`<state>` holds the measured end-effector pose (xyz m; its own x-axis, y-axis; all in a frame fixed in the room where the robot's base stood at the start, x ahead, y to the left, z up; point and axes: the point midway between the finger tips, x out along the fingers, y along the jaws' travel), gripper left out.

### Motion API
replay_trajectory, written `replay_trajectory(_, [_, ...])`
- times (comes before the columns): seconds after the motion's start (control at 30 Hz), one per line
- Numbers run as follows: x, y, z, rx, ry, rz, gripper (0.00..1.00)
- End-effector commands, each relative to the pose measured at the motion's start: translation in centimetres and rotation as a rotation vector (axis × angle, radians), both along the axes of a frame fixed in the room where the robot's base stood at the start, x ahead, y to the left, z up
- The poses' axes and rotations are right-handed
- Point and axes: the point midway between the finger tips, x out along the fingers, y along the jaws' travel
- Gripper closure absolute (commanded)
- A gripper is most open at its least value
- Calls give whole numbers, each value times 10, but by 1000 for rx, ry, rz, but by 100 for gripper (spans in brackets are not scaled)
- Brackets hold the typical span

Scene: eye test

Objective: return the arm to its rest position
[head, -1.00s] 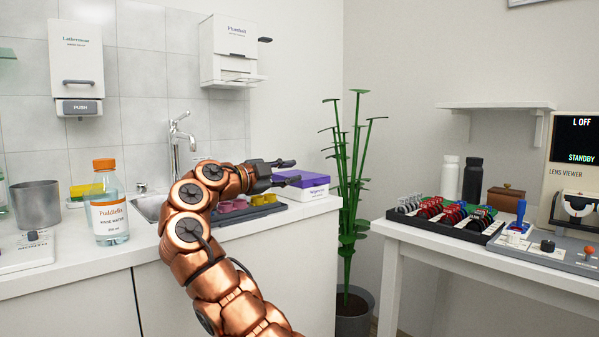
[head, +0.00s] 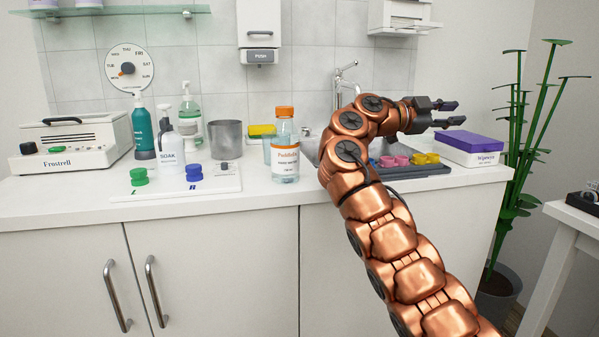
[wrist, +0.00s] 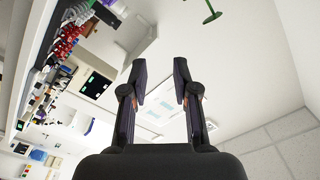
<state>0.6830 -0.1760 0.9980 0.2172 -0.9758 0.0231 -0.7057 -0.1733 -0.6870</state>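My copper-coloured, segmented arm (head: 395,245) rises from the lower right, in front of the white counter. It bends near the sink, and its end points right. My dark gripper (head: 456,113) is in the air in front of the back wall, above and left of the purple-topped box. In the wrist view my gripper (wrist: 160,68) has its two fingers apart with nothing between them.
On the counter (head: 70,205) stand a water bottle (head: 285,155), a grey cup (head: 225,140), a soak pump bottle (head: 170,155), a white sterilizer-like box (head: 75,140) and a purple-topped box (head: 469,148). A potted plant (head: 520,150) stands to the right.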

Motion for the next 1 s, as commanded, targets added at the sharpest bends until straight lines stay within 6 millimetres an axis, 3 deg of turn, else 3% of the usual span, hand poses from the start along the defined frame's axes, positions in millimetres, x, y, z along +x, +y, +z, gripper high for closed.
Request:
replay_trajectory(0.03, [-1,1,25,-18,68,-6,71])
replay_trajectory(0.27, [-7,-6,62,-39,384,-22,71])
replay_trajectory(0.43, [-25,-19,83,-17,603,-24,71])
replay_trajectory(0.73, [-79,-44,99,98,962,21,71])
replay_trajectory(1.0, [-144,-52,93,248,1244,146,71])
